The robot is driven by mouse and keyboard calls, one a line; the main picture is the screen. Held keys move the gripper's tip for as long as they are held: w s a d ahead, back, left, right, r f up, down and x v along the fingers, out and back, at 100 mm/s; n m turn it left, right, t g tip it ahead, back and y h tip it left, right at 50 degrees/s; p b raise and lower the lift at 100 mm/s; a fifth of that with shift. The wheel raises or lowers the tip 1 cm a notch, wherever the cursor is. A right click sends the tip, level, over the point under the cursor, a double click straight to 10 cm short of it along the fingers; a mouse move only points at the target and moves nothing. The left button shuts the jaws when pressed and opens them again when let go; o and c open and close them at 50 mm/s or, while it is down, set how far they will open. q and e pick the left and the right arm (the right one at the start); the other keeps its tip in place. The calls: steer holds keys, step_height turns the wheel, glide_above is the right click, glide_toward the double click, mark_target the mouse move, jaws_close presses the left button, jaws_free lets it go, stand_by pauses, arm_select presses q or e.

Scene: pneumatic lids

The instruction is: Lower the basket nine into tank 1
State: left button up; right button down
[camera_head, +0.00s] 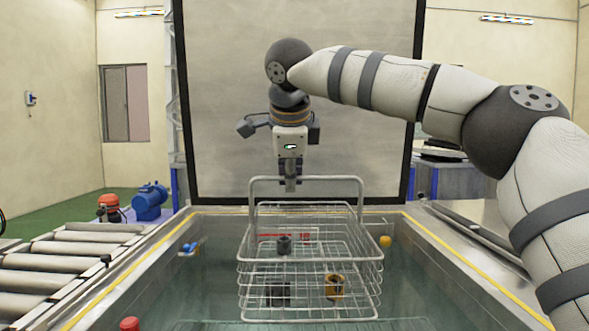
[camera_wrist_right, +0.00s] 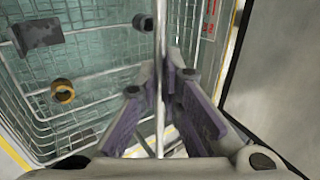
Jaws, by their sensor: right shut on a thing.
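My right gripper (camera_head: 290,184) is shut on the top bar of the handle of a wire basket (camera_head: 368,262). The basket hangs level below it, over the open tank (camera_head: 456,262) with teal water inside. Whether its bottom touches the water is unclear. In the right wrist view, the fingers of my right gripper (camera_wrist_right: 160,88) close around the thin bar, with the basket's mesh (camera_wrist_right: 105,60) beside it. The basket holds a brass ring (camera_head: 334,286), a dark block (camera_head: 278,293) and a dark fitting (camera_head: 284,244). My left gripper is not in view.
A roller conveyor (camera_head: 48,262) runs along the left of the tank. A grey panel (camera_head: 360,130) stands behind it. Red (camera_head: 130,324), blue (camera_head: 190,247) and yellow (camera_head: 385,241) fittings sit around the tank. A blue pump (camera_head: 150,201) stands back left.

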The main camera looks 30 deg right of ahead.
step_height(320, 180, down, 22)
stand_by(1.8)
steer(key=shift+f, duration=0.25)
stand_by(0.5)
steer(key=c, duration=1.7)
jaws_free()
steer(key=v, duration=1.2)
step_height(320, 180, up, 12)
steer(key=shift+f, duration=0.1)
